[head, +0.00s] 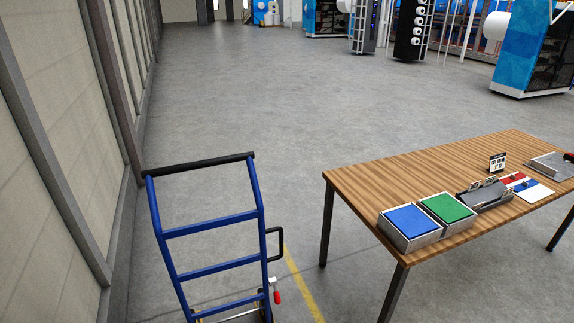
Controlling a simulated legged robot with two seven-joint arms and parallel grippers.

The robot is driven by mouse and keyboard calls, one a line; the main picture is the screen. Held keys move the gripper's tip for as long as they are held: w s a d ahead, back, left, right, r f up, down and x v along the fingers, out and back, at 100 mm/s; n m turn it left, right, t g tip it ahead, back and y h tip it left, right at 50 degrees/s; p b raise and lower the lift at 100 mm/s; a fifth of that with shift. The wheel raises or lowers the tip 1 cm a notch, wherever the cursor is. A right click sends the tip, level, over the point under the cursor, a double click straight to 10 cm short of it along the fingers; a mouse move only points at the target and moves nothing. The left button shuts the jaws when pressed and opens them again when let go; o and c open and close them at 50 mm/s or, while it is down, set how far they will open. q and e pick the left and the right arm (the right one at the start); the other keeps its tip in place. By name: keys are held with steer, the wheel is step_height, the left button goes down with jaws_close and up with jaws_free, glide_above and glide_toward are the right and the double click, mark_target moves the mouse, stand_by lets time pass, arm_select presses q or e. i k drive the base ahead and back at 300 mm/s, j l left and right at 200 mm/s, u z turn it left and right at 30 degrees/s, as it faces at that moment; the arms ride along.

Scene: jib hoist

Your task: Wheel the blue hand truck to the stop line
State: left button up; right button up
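The blue hand truck (211,228) stands at the lower left, with its black top handle bar (200,164) toward me and its lower part cut off by the bottom edge. A black side grip (281,244) sticks out on its right, and a small red lever (277,297) shows low on that side. A yellow line (303,285) on the floor runs just right of the truck; I cannot tell whether it is the stop line. Neither of my grippers is in view.
A wooden table (363,187) stands on the right with a blue-topped box (411,221), a green-topped box (447,208) and other small items. A panelled wall (40,190) runs along the left. The grey floor (260,90) ahead is clear up to machines at the back.

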mark_target(191, 317)
steer(key=l+u, duration=0.2)
steer(key=u, duration=0.2)
steer(key=l+u, duration=0.2)
steer(key=u, duration=0.15)
steer(key=l+u, duration=0.15)
steer(key=l, duration=0.55)
steer(key=l+u, duration=0.2)
steer(key=l, duration=0.5)
steer(key=k+l+u, duration=0.15)
steer(key=l, duration=0.55)
steer(key=i+l, duration=0.1)
steer(key=i, duration=0.2)
steer(key=i+l, duration=0.1)
steer(key=i, duration=0.25)
